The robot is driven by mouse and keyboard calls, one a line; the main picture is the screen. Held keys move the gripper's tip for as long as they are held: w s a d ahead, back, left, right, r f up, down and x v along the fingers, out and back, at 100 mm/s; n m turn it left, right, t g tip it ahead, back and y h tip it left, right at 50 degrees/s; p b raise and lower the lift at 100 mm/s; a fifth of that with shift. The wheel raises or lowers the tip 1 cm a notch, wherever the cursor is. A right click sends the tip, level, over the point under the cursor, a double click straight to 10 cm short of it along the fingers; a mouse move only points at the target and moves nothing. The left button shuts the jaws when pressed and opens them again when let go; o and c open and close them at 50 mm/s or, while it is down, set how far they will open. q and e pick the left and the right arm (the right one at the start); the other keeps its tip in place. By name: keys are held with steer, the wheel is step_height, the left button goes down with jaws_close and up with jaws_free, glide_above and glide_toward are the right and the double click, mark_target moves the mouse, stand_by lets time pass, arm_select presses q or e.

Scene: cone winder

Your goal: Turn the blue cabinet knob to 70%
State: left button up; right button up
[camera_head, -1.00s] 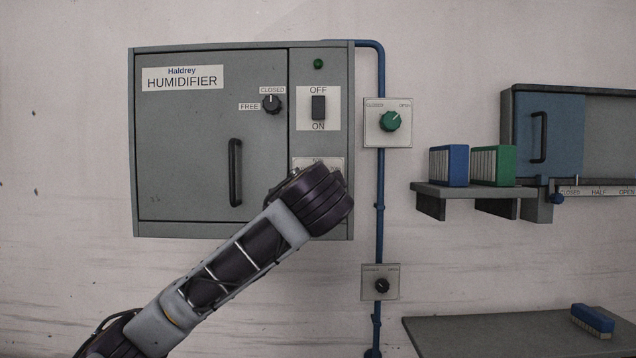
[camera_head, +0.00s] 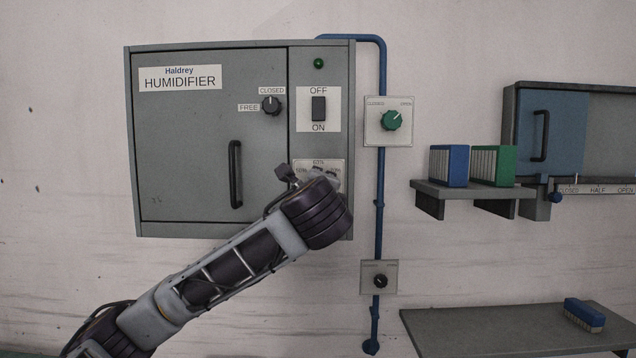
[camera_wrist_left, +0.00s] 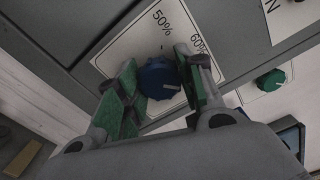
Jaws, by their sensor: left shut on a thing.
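The blue knob (camera_wrist_left: 160,78) sits on a pale dial plate (camera_wrist_left: 128,50) in the left wrist view, with 50% and 60% printed beside it. My left gripper (camera_wrist_left: 162,72) has its green-padded fingers on either side of the knob and is shut on it. I cannot read the knob's pointer clearly. In the head view the dial plate (camera_head: 338,164) shows at the lower right of the grey humidifier cabinet (camera_head: 185,150). My left wrist hides the knob and most of the gripper there. My right gripper is in neither view.
A black knob (camera_head: 271,105), an OFF/ON switch (camera_head: 319,109) and a door handle (camera_head: 235,174) stick out of the cabinet. A green knob (camera_head: 391,120) and a blue pipe (camera_head: 380,220) are to its right. A shelf (camera_head: 430,190) stands further right.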

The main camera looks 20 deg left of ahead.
arm_select(q)
steer(key=shift+f+m, duration=0.15)
steer(key=shift+m, duration=0.25)
steer(key=o, duration=1)
steer(key=shift+d, duration=0.1)
steer(key=shift+s, duration=0.15)
steer(key=v, duration=1.1)
steer(key=shift+s+d, duration=0.15)
steer(key=shift+s, duration=0.2)
